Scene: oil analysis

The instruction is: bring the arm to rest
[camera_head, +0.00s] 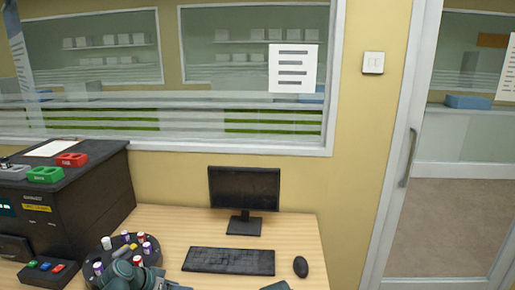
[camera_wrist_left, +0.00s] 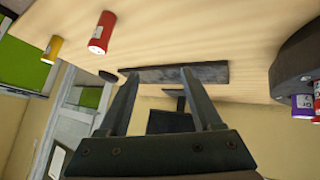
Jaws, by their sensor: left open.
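My left gripper (camera_wrist_left: 159,78) is open in the left wrist view, with nothing between its two dark fingers. In the head view, part of my left arm shows at the bottom, in front of a round dark rack; the fingers cannot be made out there. The wrist view looks across the desk upside down, with the keyboard (camera_wrist_left: 175,73) and monitor (camera_wrist_left: 170,122) beyond the fingers.
The round rack (camera_head: 106,251) holds several vials. A red vial (camera_wrist_left: 101,33) and a yellow vial (camera_wrist_left: 52,48) are on the desk in the wrist view. A monitor (camera_head: 244,190), keyboard (camera_head: 229,261) and mouse (camera_head: 300,267) are on the desk. A black machine (camera_head: 95,205) stands left.

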